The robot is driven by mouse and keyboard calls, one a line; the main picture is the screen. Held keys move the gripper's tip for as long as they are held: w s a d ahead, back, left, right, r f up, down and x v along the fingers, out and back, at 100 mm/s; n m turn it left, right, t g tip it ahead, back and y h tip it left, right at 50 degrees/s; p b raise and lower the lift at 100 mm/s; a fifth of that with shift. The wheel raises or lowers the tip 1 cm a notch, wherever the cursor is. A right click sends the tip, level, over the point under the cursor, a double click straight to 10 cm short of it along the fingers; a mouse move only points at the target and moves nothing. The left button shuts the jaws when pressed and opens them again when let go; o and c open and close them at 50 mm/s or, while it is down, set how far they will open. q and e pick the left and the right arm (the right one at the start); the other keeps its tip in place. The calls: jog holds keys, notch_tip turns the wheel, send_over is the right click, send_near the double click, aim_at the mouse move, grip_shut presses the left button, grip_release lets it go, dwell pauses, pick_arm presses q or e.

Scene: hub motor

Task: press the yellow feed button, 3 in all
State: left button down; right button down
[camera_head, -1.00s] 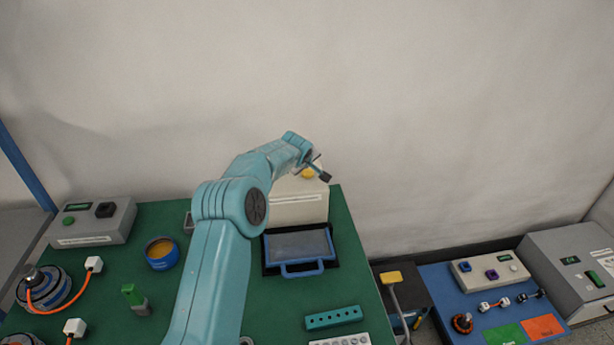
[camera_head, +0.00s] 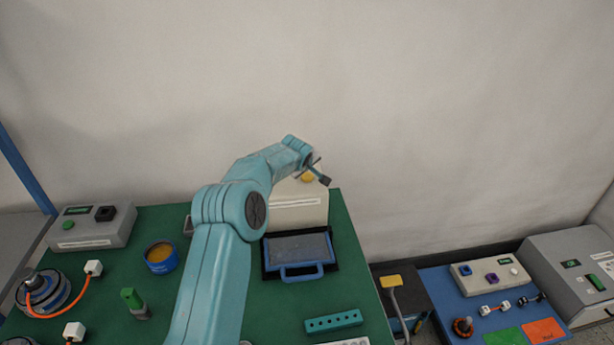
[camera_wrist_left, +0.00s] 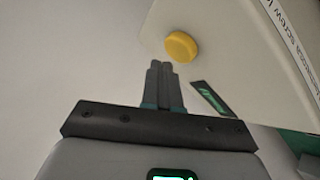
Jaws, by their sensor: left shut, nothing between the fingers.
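The yellow feed button (camera_head: 308,177) sits on top of a cream box (camera_head: 300,210) at the back of the green table. It also shows in the left wrist view (camera_wrist_left: 181,46) as a round yellow cap on the pale box face. My left gripper (camera_head: 325,180) is beside the button in the head view, shut and empty. In the left wrist view its closed fingertips (camera_wrist_left: 163,66) point toward the button, just below and left of it. Whether they touch it I cannot tell; a small gap seems to show. My right gripper is not in view.
A blue-handled tray (camera_head: 298,250) lies in front of the box. A blue tin (camera_head: 161,257), a green-capped marker (camera_head: 134,300) and a teal block (camera_head: 333,321) are on the table. A grey control box (camera_head: 92,228) stands at the left, and a plain wall rises behind.

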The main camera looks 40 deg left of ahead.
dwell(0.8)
pick_arm(q)
jog(key=shift+f+b, duration=0.45)
jog(key=shift+b, duration=0.4)
jog(key=shift+f+b, duration=0.55)
jog(key=shift+b, duration=0.15)
dwell(0.5)
dwell(0.3)
jog(key=shift+r+p, duration=0.4)
jog(key=shift+r, duration=0.55)
jog(key=shift+r, duration=0.1)
